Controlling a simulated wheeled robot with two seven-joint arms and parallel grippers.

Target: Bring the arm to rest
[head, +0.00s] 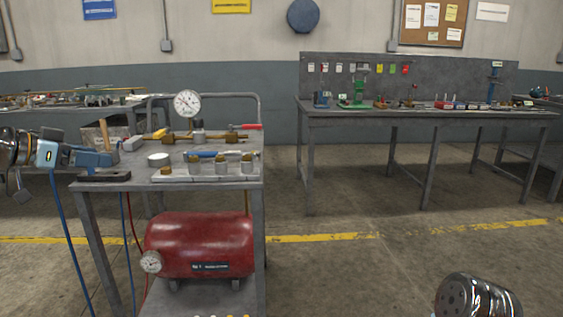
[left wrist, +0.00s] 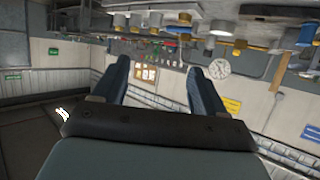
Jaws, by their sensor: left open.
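My left arm comes in from the left edge of the head view. Its blue-grey gripper (head: 112,158) is beside the near left corner of the metal cart (head: 170,184), around the height of its top. In the left wrist view, the two fingers of the left gripper (left wrist: 159,66) stand apart with nothing between them. The head view does not clearly show whether the gripper touches the cart. The right gripper is not in view; only a shiny rounded part, likely of my right arm, shows at the bottom right.
The cart bears a dial gauge (head: 187,104), a block with several brass fittings (head: 206,172) and a white round piece (head: 159,160). A red tank (head: 200,244) lies below. A blue hose (head: 69,240) hangs at left. Floor between cart and back workbench (head: 420,116) is clear.

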